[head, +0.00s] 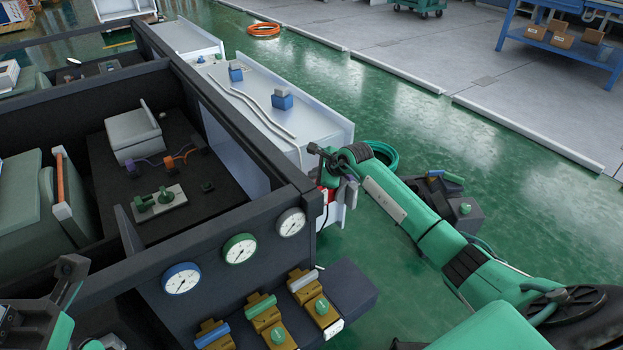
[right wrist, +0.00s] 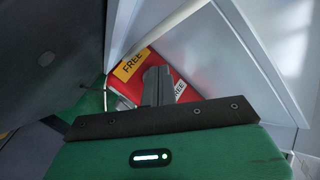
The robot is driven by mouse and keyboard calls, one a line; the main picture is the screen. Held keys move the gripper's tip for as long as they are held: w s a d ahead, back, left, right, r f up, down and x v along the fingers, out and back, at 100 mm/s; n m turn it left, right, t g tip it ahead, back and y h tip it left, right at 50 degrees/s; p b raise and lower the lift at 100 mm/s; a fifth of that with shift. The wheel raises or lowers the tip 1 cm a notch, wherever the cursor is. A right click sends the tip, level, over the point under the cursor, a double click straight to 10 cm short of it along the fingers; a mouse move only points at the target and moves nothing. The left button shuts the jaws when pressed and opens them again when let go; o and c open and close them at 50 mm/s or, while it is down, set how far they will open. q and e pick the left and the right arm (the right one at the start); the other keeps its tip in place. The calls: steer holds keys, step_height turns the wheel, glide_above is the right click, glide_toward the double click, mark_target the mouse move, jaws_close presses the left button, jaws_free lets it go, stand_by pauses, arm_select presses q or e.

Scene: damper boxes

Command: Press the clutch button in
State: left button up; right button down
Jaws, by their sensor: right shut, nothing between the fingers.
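My right gripper (head: 328,178) is at the outer side of the dark cabinet's corner, at the end of my green arm. In the right wrist view its fingers (right wrist: 157,85) are together and empty, pointing at a red panel (right wrist: 185,75) with a yellow "FREE" label (right wrist: 133,64) and a white "FREE" label (right wrist: 179,90). A small patch of red (head: 328,196) shows below the gripper in the head view. I cannot make out the clutch button; the fingers cover part of the panel. I cannot tell whether they touch it. Dark and green parts at the lower left look like my left arm.
The dark cabinet wall (head: 150,255) carries several round gauges (head: 239,249) and brass valves (head: 270,320). White sheet-metal walls (right wrist: 270,60) close in on the right of the wrist view. A dark box with tools (head: 455,205) and a green hose coil (head: 382,155) lie on the green floor.

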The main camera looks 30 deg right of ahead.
steer(key=shift+r, duration=0.1)
stand_by(0.3)
steer(key=shift+r+p, duration=0.85)
steer(key=shift+r, duration=0.05)
step_height(320, 180, up, 5)
steer(key=p, duration=0.3)
steer(key=shift+p, duration=0.3)
stand_by(0.4)
